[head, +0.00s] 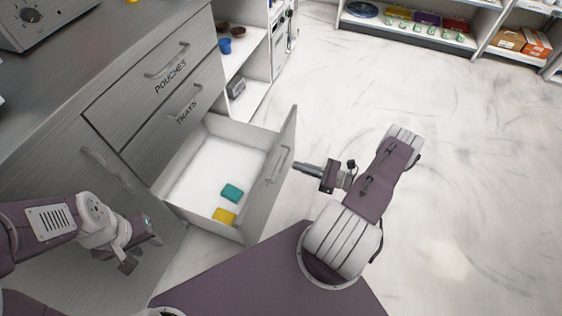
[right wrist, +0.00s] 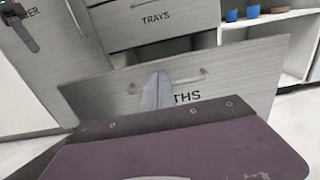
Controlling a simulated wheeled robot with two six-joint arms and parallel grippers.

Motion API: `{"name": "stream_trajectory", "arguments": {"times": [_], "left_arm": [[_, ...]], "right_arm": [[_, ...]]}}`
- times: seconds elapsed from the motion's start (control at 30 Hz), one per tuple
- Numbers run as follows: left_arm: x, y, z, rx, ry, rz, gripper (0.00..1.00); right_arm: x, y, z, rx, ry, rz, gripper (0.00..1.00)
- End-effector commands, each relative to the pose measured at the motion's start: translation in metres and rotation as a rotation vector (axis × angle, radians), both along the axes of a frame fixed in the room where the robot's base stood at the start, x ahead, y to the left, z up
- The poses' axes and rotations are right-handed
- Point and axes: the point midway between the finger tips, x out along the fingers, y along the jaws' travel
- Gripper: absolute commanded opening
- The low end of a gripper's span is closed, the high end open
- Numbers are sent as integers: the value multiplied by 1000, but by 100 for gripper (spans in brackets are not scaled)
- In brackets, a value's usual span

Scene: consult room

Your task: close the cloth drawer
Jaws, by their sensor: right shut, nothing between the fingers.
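The cloth drawer (head: 262,200) is the lowest of a stack and stands pulled out. In the right wrist view its front (right wrist: 240,75) shows a bar handle and the letters "THS"; the rest of the label is hidden. My right gripper (head: 296,166) is shut and empty, its fingertips close to the outer face of the drawer front near the handle. In the right wrist view the fingers (right wrist: 157,88) overlap the handle; I cannot tell if they touch. My left gripper (head: 141,254) is at the lower left, left of the drawer; its finger gap is unclear.
A teal cloth (head: 232,193) and a yellow cloth (head: 224,216) lie inside the drawer. The trays drawer (head: 180,120) and pouches drawer (head: 150,85) above it are closed. Open shelves (head: 245,60) stand beyond the drawers. The floor (head: 480,200) to the right is clear.

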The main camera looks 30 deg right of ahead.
Motion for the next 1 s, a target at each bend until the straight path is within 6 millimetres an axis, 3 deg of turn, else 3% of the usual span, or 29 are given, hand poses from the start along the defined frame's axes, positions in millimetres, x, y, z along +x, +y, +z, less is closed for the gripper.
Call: {"name": "stream_trajectory", "arguments": {"times": [0.2, 0.4, 1.0], "left_arm": [[0, 0, -11, 0, 0, 0, 36], [0, 0, -16, 0, 0, 0, 36], [0, 0, -18, 0, 0, 0, 36]], "right_arm": [[34, 30, -3, 0, 1, 5, 0], [51, 44, -1, -1, 0, 2, 0], [63, 49, -1, -2, -1, 1, 0]]}}
